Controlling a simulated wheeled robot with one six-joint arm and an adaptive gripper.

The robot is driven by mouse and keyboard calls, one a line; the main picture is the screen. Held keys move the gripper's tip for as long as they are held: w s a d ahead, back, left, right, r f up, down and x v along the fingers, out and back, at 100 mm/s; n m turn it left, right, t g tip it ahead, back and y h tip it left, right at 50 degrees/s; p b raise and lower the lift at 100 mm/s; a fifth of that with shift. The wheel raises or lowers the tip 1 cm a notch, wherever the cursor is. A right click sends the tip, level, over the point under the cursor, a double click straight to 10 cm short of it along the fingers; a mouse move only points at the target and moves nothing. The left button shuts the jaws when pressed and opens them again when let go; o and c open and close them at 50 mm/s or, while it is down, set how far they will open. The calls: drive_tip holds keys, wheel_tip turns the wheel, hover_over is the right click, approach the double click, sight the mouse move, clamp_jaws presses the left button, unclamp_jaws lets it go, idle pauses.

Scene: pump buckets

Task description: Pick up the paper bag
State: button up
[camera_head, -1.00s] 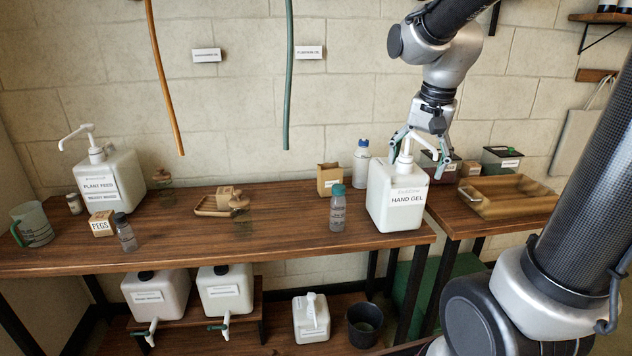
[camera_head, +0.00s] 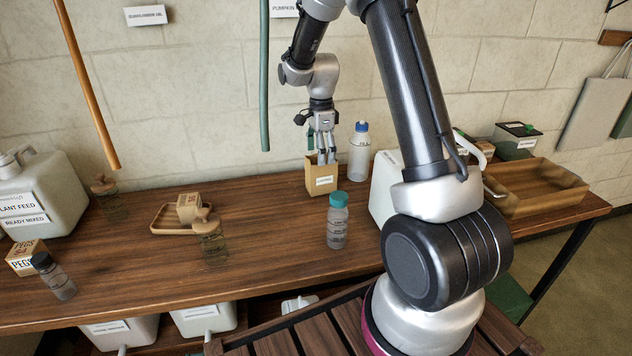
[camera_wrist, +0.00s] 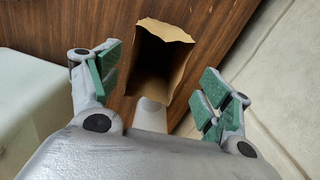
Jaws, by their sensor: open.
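The paper bag (camera_head: 321,181) is a small open-topped brown bag with a white label. It stands upright on the wooden table near the wall. My gripper (camera_head: 322,157) points down right above it, with the fingertips at about the height of its top edge. In the wrist view the bag (camera_wrist: 183,33) shows its open mouth between the spread green finger pads of my gripper (camera_wrist: 160,85). The fingers are open and hold nothing. Whether a pad touches the bag cannot be told.
A teal-capped bottle (camera_head: 337,222) stands in front. The white hand gel container (camera_head: 383,190) is partly hidden by my arm. A wooden tray (camera_head: 172,217) lies to the left.

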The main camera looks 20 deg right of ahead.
sight(321, 170)
drive_tip(key=f, duration=0.6)
drive_tip(key=shift+s+f, duration=0.25)
drive_tip(key=shift+f, duration=0.05)
drive_tip(key=c, duration=1)
